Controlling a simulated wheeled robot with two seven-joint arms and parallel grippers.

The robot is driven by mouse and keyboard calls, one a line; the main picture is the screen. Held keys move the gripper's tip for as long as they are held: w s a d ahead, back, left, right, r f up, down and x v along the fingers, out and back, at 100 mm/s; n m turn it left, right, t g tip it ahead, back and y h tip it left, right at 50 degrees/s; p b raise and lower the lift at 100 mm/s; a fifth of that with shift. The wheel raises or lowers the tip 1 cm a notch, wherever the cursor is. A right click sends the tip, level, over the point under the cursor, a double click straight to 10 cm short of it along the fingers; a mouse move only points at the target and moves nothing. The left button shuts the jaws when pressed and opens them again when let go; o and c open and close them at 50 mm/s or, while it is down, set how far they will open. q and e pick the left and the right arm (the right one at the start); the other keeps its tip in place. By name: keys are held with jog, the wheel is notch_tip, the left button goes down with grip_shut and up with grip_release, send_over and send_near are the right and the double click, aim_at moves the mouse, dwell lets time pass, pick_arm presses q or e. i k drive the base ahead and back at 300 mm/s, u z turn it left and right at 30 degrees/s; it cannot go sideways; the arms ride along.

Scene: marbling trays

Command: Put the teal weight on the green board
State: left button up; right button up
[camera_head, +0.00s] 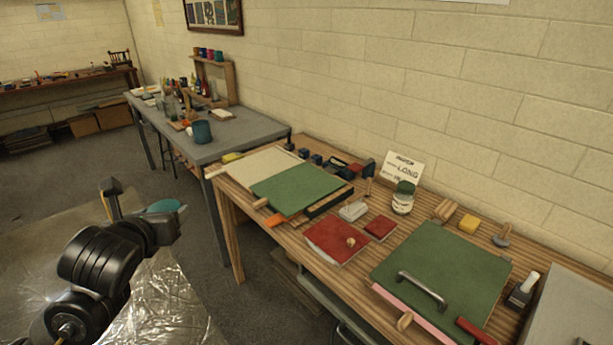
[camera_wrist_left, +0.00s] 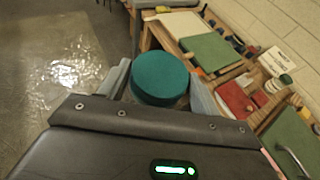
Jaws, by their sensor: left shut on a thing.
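My left gripper (camera_head: 146,208) is shut on the teal weight (camera_head: 166,206), left of the wooden table and apart from it. In the left wrist view the weight (camera_wrist_left: 160,78) is a round teal disc between the fingers of the gripper (camera_wrist_left: 162,92). Two green boards show: a plain one (camera_head: 298,188) at the table's left part, beside a cream sheet, and a larger one (camera_head: 450,265) at the right with a metal bar handle on it. The plain board (camera_wrist_left: 212,52) also shows in the left wrist view. My right gripper is out of view.
The wooden table (camera_head: 285,237) also holds a red board (camera_head: 337,240), a smaller red piece (camera_head: 380,228), a white block (camera_head: 353,210), a jar (camera_head: 403,197), a sign (camera_head: 404,166) and a yellow block (camera_head: 468,224). A grey table (camera_head: 235,128) stands behind. Open floor lies around my left arm.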

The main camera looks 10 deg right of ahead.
aim_at(292, 186)
jog(key=z, duration=0.55)
jog(key=i, duration=0.85)
jog(key=z, duration=0.75)
